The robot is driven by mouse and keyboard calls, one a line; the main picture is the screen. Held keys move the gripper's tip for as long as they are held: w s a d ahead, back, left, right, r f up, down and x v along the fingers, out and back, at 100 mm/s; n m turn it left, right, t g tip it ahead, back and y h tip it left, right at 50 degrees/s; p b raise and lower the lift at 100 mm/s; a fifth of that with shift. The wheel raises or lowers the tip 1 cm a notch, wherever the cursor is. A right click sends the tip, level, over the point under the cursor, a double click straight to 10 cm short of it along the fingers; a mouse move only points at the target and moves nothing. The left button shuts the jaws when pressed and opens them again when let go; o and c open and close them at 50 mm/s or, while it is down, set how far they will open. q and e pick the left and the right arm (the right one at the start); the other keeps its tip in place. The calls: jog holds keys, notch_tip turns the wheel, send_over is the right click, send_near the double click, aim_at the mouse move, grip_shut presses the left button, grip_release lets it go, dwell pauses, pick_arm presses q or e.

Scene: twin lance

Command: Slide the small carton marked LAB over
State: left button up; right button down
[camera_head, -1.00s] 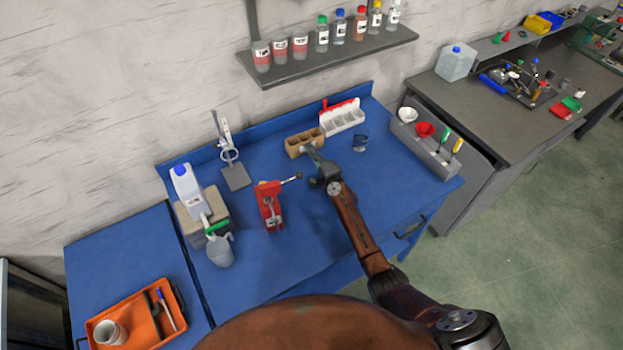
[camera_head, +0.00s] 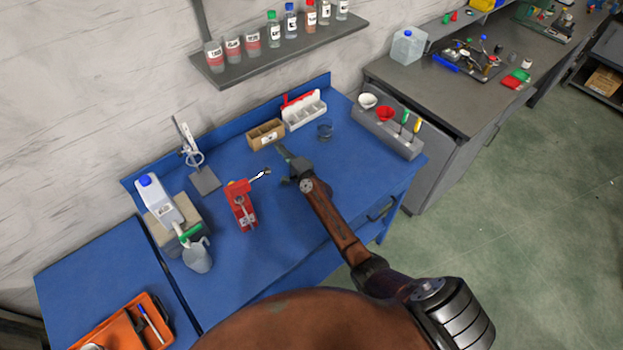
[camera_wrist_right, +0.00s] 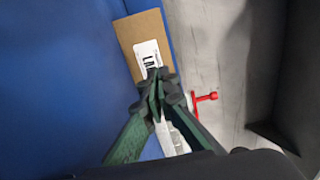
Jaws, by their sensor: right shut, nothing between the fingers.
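The small brown carton (camera_head: 266,134) stands near the back of the blue bench, left of a white rack. In the right wrist view the carton (camera_wrist_right: 140,28) shows its white label reading "LA", with the rest hidden behind my fingertips. My right gripper (camera_head: 282,152) is shut and empty, just in front of the carton's right part. Its fingertips (camera_wrist_right: 158,78) overlap the label's end in the wrist view; I cannot tell whether they touch. My left gripper is not in view.
The white rack with a red handle (camera_head: 304,112) stands close right of the carton. Bare blue bench lies in front.

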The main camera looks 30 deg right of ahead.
jog(key=s, duration=0.4)
jog(key=s+p, duration=0.1)
jog(key=s, duration=0.1)
jog(key=shift+s+d, duration=0.1)
jog(key=shift+d, duration=0.2)
jog(key=s, duration=0.4)
jog(key=s+d, duration=0.1)
jog(key=s, duration=0.2)
jog(key=s+d, duration=0.1)
jog(key=s, duration=0.3)
jog(key=shift+s, duration=0.75)
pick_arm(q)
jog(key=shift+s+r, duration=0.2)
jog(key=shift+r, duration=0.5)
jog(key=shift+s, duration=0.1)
pick_arm(e)
jog(key=shift+s+d, duration=0.1)
jog(key=shift+d, duration=0.05)
